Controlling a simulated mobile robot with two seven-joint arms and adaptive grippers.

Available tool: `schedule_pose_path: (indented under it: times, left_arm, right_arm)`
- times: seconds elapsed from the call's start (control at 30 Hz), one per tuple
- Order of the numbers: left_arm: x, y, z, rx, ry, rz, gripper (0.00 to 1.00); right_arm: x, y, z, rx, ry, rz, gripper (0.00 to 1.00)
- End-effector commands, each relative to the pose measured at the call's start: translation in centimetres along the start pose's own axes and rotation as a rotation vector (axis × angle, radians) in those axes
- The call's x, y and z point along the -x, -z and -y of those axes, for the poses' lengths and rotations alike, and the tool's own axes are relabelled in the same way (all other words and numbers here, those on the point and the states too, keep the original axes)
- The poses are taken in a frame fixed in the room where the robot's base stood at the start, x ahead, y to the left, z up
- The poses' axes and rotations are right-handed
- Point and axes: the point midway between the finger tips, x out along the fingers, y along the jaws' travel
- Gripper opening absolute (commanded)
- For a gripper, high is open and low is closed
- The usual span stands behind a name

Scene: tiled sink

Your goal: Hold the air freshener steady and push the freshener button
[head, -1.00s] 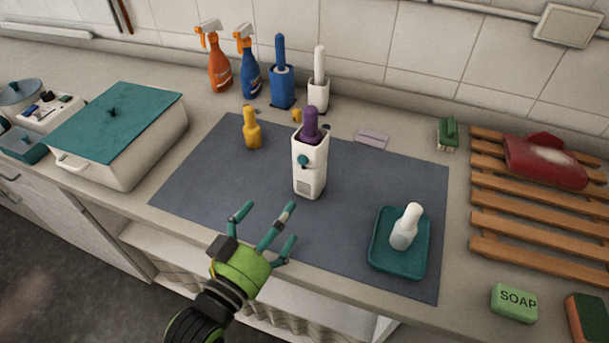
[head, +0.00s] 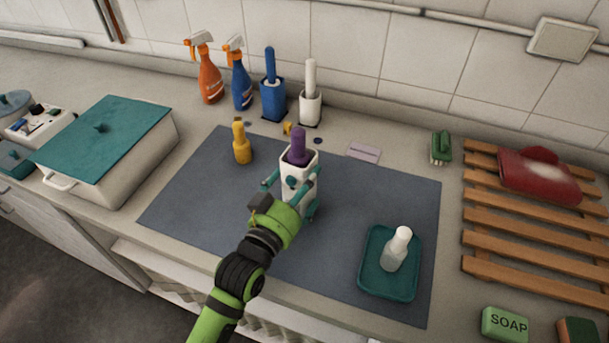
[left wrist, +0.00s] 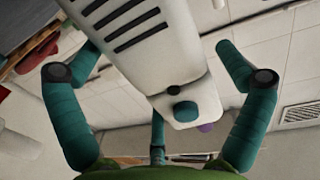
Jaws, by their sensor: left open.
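The air freshener (head: 300,166) is a white upright box with a purple piece at its top, standing on the grey mat (head: 215,190). It has a round teal button (left wrist: 185,111), which shows clearly in the left wrist view beside a small dark spot. The white body (left wrist: 170,70) with dark slots fills the middle of that view. My left gripper (head: 290,192) is at the front of the freshener, with its teal fingers spread to either side of the body. The fingers are open; whether any touches it I cannot tell. The gripper hides the freshener's lower front. My right gripper is not in view.
A yellow bottle (head: 241,143) stands left of the freshener. Blue and white brush holders (head: 311,106) and spray bottles (head: 210,80) stand behind. A teal tray (head: 374,280) with a white bottle (head: 397,250) is at front right. The mat between is clear.

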Motion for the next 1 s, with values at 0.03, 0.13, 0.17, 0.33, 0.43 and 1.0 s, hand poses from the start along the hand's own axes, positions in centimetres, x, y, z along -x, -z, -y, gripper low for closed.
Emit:
schedule_pose_path:
  times: [0.03,0.13,0.17,0.33,0.43,1.0]
  left_arm:
    - [-0.5,0.1,0.0,0.001,0.0,-0.002,1.0]
    - [-1.1,0.1,0.0,0.0,-0.001,-0.002,1.0]
    - [-1.2,0.1,0.0,0.0,-0.001,-0.002,1.0]
    - [-1.4,0.0,-0.1,0.001,-0.001,-0.001,1.0]
    - [-1.4,0.0,-0.1,0.001,-0.001,-0.001,1.0]
    - [-1.4,0.0,0.0,0.001,-0.001,-0.001,0.34]
  right_arm:
    - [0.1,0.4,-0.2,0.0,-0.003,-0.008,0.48]
    - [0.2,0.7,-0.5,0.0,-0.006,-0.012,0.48]
    - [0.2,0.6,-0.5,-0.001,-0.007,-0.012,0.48]
    - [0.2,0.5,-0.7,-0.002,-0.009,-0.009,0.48]
    - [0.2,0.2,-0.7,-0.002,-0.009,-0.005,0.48]
    - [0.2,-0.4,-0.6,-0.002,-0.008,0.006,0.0]
